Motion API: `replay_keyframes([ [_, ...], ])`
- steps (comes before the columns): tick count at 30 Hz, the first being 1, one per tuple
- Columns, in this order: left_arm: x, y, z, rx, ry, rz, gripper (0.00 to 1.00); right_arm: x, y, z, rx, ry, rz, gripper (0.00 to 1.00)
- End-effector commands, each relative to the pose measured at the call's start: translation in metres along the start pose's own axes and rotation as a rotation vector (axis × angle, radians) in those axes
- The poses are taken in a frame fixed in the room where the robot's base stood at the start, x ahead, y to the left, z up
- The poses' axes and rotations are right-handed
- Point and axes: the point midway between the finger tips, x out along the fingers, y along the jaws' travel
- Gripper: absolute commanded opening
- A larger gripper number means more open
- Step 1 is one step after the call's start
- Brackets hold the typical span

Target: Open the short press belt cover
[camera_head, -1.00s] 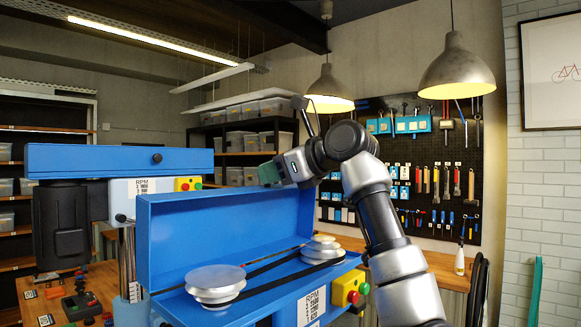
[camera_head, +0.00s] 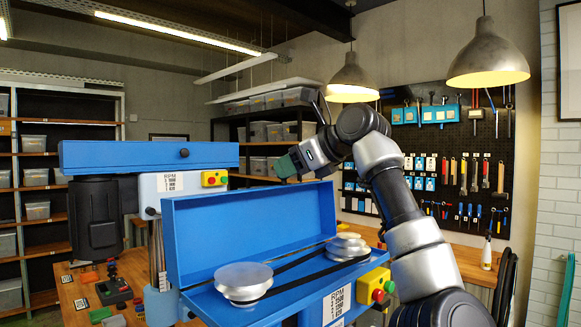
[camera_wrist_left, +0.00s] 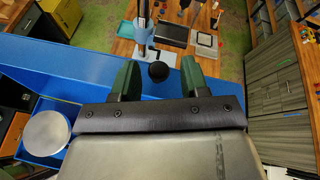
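The short press is the nearer blue machine. Its blue belt cover (camera_head: 245,225) stands raised on its hinge side, and the silver front pulley (camera_head: 243,281), rear pulley (camera_head: 346,247) and dark belt are exposed. My left gripper (camera_head: 287,166) is at the far upper edge of the raised cover. In the left wrist view its green fingers (camera_wrist_left: 159,76) are apart, with a black knob (camera_wrist_left: 159,72) showing between the tips. I cannot tell whether they touch it. The cover (camera_wrist_left: 85,85) and a pulley (camera_wrist_left: 47,134) also show there. My right gripper is out of view.
A second blue press with a closed cover (camera_head: 120,155) stands behind on the left. A yellow switch box (camera_head: 372,286) sits on the near press's right side. Pendant lamps (camera_head: 487,62) hang above, and a tool board (camera_head: 450,170) is on the wall.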

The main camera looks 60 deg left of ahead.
Motion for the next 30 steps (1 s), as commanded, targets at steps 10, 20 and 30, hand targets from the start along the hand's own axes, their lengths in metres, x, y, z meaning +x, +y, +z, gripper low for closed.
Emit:
replay_keyframes([
  [10, 0.001, 0.001, -0.003, 0.003, 0.006, 0.006, 0.52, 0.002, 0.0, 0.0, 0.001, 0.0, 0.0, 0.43],
  [20, -0.052, 0.0, -0.005, 0.004, 0.004, 0.001, 0.52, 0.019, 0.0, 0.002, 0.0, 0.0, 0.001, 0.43],
  [30, -0.103, -0.001, -0.003, 0.003, 0.003, 0.004, 0.52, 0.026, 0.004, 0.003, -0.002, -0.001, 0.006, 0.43],
])
